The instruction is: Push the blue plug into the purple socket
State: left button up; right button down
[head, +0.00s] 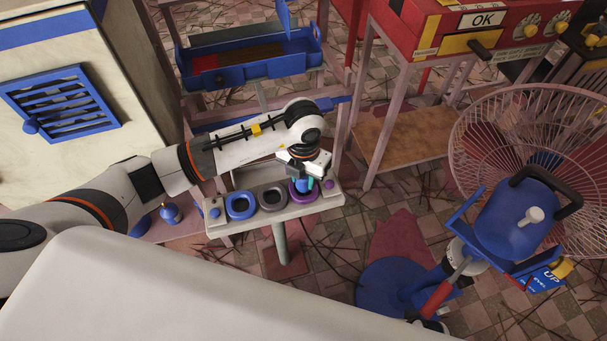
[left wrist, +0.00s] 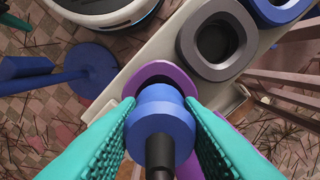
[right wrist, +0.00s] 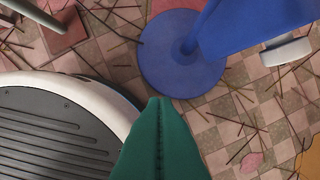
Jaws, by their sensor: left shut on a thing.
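The blue plug (left wrist: 158,122) is between the teal fingers of my left gripper (left wrist: 160,106), which is shut on it. A small part of the plug (head: 301,186) shows below my left gripper (head: 309,172) in the head view. The purple socket (left wrist: 165,73) is a ring in a pale rack, directly under the plug. The socket (head: 302,198) also shows in the head view. The plug overlaps much of the socket's opening, so how deep it sits cannot be told. My right gripper (right wrist: 160,103) has its fingers together, empty, over the floor.
The pale rack (head: 225,222) also holds a grey socket (head: 271,198) and a blue socket (head: 240,206). A blue tray (head: 250,69) stands behind. A large wire fan (head: 530,105) and a blue round base (head: 390,287) stand to the right.

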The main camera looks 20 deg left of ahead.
pick_arm(q)
jog(key=shift+f, duration=0.15)
pick_arm(e)
jog(key=shift+w+r, duration=0.35)
jog(key=shift+r, duration=0.05)
jog(key=shift+r, duration=0.1)
pick_arm(q)
jog(key=shift+f, duration=0.1)
pick_arm(e)
jog(key=shift+w+r, duration=0.2)
pick_arm(q)
jog(key=shift+f+b, duration=0.3)
jog(key=shift+b, duration=0.1)
pick_arm(e)
jog(key=shift+s+d+r, duration=0.1)
jog(key=shift+s+r, duration=0.1)
jog(key=shift+r, duration=0.25)
pick_arm(q)
jog(key=shift+f, duration=0.1)
pick_arm(e)
jog(key=shift+r, duration=0.15)
